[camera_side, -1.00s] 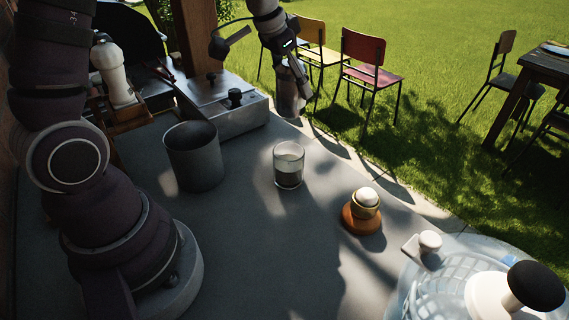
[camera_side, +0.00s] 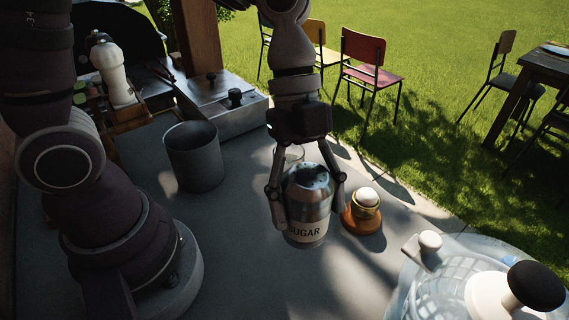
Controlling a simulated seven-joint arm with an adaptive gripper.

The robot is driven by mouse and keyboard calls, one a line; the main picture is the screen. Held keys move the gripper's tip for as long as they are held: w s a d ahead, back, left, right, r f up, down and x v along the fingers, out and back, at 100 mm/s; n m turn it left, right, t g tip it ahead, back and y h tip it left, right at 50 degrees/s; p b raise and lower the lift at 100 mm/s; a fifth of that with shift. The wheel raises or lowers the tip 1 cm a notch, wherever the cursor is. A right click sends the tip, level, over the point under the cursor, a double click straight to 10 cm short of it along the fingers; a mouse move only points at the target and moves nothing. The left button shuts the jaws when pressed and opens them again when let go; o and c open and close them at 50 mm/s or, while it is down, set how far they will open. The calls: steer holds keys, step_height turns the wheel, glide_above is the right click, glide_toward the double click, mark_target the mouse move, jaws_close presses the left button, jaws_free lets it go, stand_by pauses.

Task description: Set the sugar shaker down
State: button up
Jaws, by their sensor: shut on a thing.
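The sugar shaker (camera_side: 307,212) is a glass-and-metal jar with a perforated metal top and a label reading "SUGAR". It is upright near the middle of the grey counter (camera_side: 240,275). My gripper (camera_side: 307,205) points down with one finger on each side of the shaker and is shut on it. I cannot tell whether the shaker's base touches the counter or hangs just above it.
A drinking glass (camera_side: 294,154) is mostly hidden behind the shaker and gripper. An egg in a cup on a wooden base (camera_side: 362,222) stands close on the right. A grey metal pot (camera_side: 193,157) stands left. A clear-lidded basket (camera_side: 450,278) fills the front right. The front middle counter is clear.

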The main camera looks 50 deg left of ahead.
step_height(320, 180, down, 13)
steer(key=shift+r, duration=0.15)
stand_by(0.4)
steer(key=o, duration=1.2)
steer(key=w+a+r+n, duration=0.15)
steer(key=a+r, duration=0.35)
steer(key=r, duration=0.7)
steer(key=shift+s+a+r+n+t+y, duration=0.5)
steer(key=shift+a+r+n+t+y, duration=0.8)
steer(key=shift+n, duration=2.05)
steer(key=shift+s+a+r+n+t+y, duration=0.15)
steer(key=shift+s+a+r+n+t, duration=0.65)
steer(key=shift+a+n, duration=1.85)
steer(key=shift+s+a+r+n+t+y, duration=0.25)
steer(key=shift+a+r+n+t+y, duration=0.8)
steer(key=shift+n, duration=3)
